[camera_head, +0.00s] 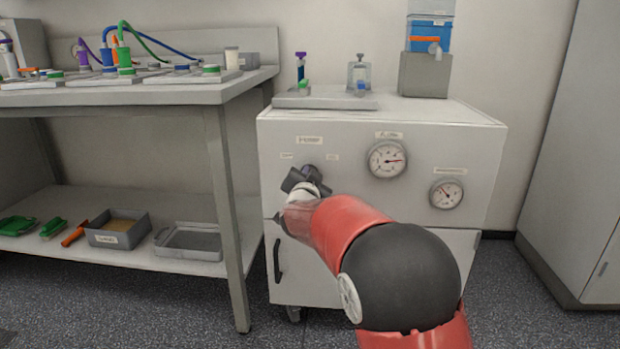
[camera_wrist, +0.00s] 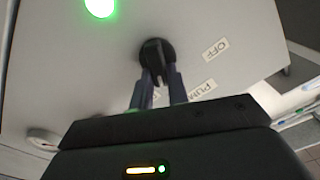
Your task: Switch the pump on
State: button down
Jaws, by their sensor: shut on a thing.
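The pump switch is a round black rotary knob (camera_wrist: 155,50) on the front of a white cabinet (camera_head: 470,150). My gripper (camera_wrist: 158,77) has its two dark fingers shut on the knob's raised grip, one on each side. An "OFF" label (camera_wrist: 216,48) and a "PUMP" label (camera_wrist: 202,89) sit to the right of the knob in the wrist view. A green lamp (camera_wrist: 100,7) glows at the top of that view. In the head view my gripper (camera_head: 308,178) is against the panel and hides most of the knob. I cannot tell the knob's exact setting.
Two round gauges (camera_head: 387,158) (camera_head: 446,194) are right of the knob. Bottles and a blue container (camera_head: 428,35) stand on the cabinet. A bench (camera_head: 170,92) with cabled devices is at left, its lower shelf (camera_head: 85,255) holding trays. A tall cabinet (camera_head: 580,170) is at right.

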jog(key=shift+f, duration=0.1)
jog(key=c, duration=1.4)
grip_release()
jog(key=shift+o, duration=0.2)
jog(key=s, duration=0.8)
jog(key=shift+a, duration=0.2)
jog(key=s+d+r+n+g+y+p, duration=0.2)
jog(key=s+d+r+y+p, duration=0.1)
jog(key=s+d+r, duration=0.15)
jog(key=s+d+f+n+g+p, duration=0.1)
jog(key=s+d, duration=0.4)
jog(key=s, duration=0.6)
jog(key=s+d+f+n+g+h+p, duration=0.1)
jog(key=s+d+n+g+p, duration=0.1)
jog(key=s+d+g, duration=0.4)
jog(key=s+d+f+n+g+h+p, duration=0.1)
jog(key=s+d+g+p, duration=0.2)
jog(key=s, duration=1.3)
jog(key=shift+s+d+f+n+p, duration=0.25)
jog(key=shift+d+p, duration=0.3)
jog(key=shift+d, duration=0.7)
